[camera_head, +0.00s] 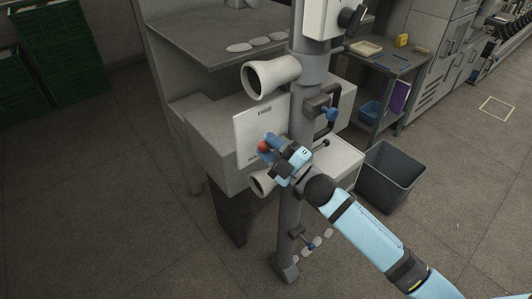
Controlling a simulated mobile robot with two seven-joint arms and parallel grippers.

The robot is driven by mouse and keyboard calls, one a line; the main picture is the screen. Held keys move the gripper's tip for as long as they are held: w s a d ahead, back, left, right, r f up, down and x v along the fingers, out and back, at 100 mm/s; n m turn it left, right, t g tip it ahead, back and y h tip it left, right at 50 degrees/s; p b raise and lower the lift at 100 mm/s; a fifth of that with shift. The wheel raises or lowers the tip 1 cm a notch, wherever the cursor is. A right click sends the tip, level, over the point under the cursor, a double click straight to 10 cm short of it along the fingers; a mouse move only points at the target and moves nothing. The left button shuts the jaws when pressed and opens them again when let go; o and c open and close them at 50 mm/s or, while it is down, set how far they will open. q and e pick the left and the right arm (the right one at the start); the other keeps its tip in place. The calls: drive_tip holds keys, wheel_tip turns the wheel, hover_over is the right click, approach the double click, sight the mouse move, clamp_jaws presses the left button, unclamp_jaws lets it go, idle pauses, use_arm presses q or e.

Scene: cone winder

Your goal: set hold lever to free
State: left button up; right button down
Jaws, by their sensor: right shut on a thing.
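The hold lever's red knob (263,146) shows in front of a white plate (250,130) on the machine. My right gripper (272,146) is at the lever, its fingers shut on it just by the red knob. The gripper and wrist hide most of the lever's shaft and its pivot, so its exact angle is hard to tell. Any marking near the plate's lower edge is partly covered. My right arm reaches in from the lower right. My left gripper is not in view.
A grey upright post (292,125) stands right beside my gripper, with white cones (270,75) and blue-knobbed clamps (331,114) on it. A dark bin (390,178) stands to the right. Green crates (60,45) are at the far left. The floor at left is clear.

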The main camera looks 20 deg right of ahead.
drive_tip(key=m, duration=0.1)
drive_tip(key=d+r+m+t+h, duration=0.1)
drive_tip(key=m, duration=0.1)
drive_tip(key=r+m, duration=0.1)
drive_tip(key=shift+w+d+t+h+p, duration=0.2)
drive_tip(key=shift+w+t+h+p, duration=0.1)
drive_tip(key=shift+t+p, duration=0.1)
drive_tip(key=m, duration=0.1)
drive_tip(key=d+r+m+t+h, duration=0.1)
drive_tip(key=m, duration=0.1)
drive_tip(key=m+h+p, duration=0.1)
drive_tip(key=shift+w+d+r, duration=0.2)
drive_tip(key=shift+d+r, duration=0.05)
drive_tip(key=shift+d, duration=0.05)
drive_tip(key=m+h, duration=0.1)
drive_tip(key=d+m+t, duration=0.1)
drive_tip(key=m, duration=0.1)
drive_tip(key=d+r+m+h+p, duration=0.1)
drive_tip(key=m, duration=0.1)
drive_tip(key=shift+w+h, duration=0.3)
drive_tip(key=shift+w, duration=0.1)
drive_tip(key=shift+w+d+m+t+h+p, duration=0.15)
drive_tip(key=shift+d+m+h+p, duration=0.2)
drive_tip(key=shift+m, duration=0.3)
drive_tip(key=shift+w+d+m+t+h+p, duration=0.15)
drive_tip(key=shift+d+m+h, duration=0.25)
drive_tip(key=shift+m, duration=0.25)
drive_tip(key=c, duration=1.1)
unclamp_jaws()
drive_tip(key=shift+c, duration=0.2)
